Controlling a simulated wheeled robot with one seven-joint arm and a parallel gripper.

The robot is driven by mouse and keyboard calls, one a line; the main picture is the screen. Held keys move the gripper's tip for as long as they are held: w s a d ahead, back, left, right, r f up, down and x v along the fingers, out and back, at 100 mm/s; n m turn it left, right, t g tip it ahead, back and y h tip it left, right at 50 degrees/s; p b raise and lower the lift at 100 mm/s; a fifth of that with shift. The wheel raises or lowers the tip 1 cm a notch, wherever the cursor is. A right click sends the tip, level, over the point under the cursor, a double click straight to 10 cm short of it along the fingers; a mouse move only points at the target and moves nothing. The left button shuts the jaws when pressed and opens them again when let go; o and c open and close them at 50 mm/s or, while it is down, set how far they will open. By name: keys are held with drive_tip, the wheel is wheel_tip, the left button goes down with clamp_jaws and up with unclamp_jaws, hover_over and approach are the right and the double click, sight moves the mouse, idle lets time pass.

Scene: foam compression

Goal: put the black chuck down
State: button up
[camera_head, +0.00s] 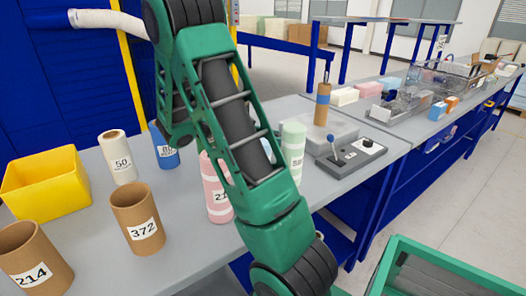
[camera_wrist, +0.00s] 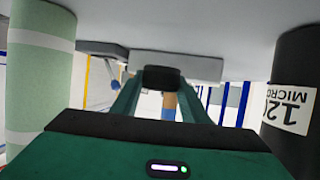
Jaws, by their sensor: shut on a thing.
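In the wrist view, which shows the bench upside down along the top, the two green fingers of my gripper (camera_wrist: 161,88) reach forward and close on a small dark block. This block, which looks like the black chuck (camera_wrist: 162,77), sits between the fingertips. Its underside and any contact with the bench cannot be made out. In the head view my green arm crosses the middle and runs down to the bottom edge. My gripper and the chuck are not visible there.
A pale green roll (camera_wrist: 38,75) stands left and a black labelled roll (camera_wrist: 292,90) right of my gripper. The head view shows a lever box (camera_head: 350,154), pink roll (camera_head: 215,190), brown tubes (camera_head: 137,218) and yellow bin (camera_head: 47,183). Bare bench (camera_head: 200,262) lies in front.

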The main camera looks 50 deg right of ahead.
drive_tip(key=shift+f, duration=2.45)
drive_tip(key=o, duration=1.1)
drive_tip(key=shift+a, duration=0.1)
drive_tip(key=v, duration=1.2)
